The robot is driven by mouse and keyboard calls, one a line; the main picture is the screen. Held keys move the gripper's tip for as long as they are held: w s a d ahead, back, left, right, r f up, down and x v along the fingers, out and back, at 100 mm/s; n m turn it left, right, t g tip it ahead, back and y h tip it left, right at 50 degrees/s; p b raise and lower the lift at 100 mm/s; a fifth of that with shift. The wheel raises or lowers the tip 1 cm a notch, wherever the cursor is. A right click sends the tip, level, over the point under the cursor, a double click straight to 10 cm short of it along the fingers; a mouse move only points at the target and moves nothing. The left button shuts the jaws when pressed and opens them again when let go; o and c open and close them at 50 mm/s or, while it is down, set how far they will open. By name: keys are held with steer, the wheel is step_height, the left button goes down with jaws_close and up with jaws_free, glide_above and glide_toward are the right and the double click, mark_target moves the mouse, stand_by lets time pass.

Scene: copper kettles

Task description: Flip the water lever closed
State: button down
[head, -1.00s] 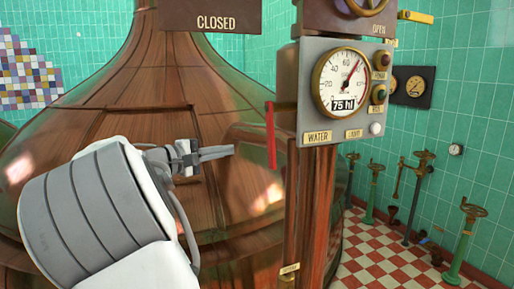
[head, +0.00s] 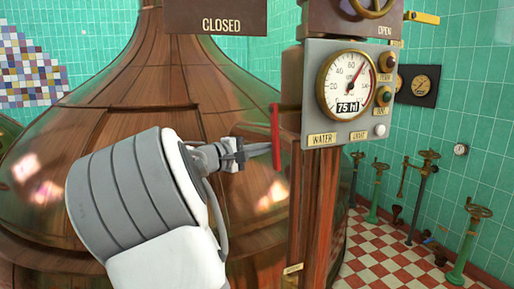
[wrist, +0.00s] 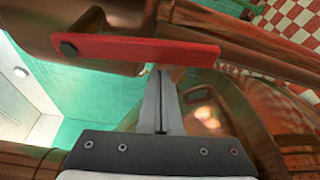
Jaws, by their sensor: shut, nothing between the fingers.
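The large copper kettle (head: 130,90) fills the space behind my arm. Green valve stands (head: 466,240) are far right on the checkered floor.

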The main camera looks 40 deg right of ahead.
steer(key=shift+s+a, duration=0.1)
steer(key=shift+s, duration=0.15)
stand_by(0.3)
steer(key=shift+s+n+p, duration=0.3)
steer(key=shift+s+p, duration=0.05)
steer(key=shift+p, duration=0.2)
